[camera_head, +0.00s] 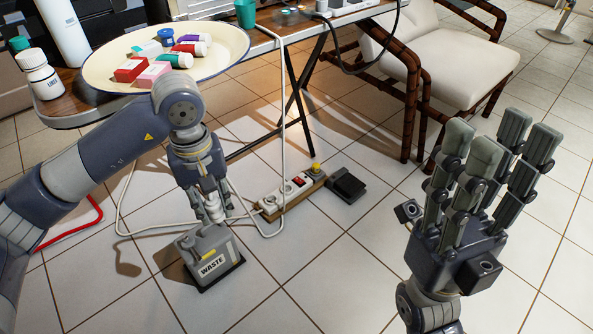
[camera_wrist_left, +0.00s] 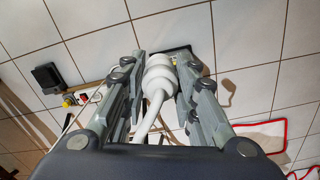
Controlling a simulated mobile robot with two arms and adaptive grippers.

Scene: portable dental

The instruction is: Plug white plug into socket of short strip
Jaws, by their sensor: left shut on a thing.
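My left gripper (camera_head: 210,197) reaches down beside the table, just above the grey waste container. It is shut on the white plug (camera_head: 214,207). In the left wrist view the white plug (camera_wrist_left: 159,75) sits between the fingers of my left gripper (camera_wrist_left: 165,80), its white cord running back toward the palm. The short strip (camera_head: 290,196) lies on the floor to the right of this gripper, with a red switch and sockets on top. In the left wrist view the strip is partly hidden at the left. My right gripper (camera_head: 490,165) is open and empty, fingers raised, at the right.
A grey waste container (camera_head: 208,258) stands on the floor below my left gripper. A black box (camera_head: 345,186) lies beyond the strip's right end. White cords loop around the strip. A table with a cream tray (camera_head: 105,70) and a cushioned chair (camera_head: 440,60) stand behind.

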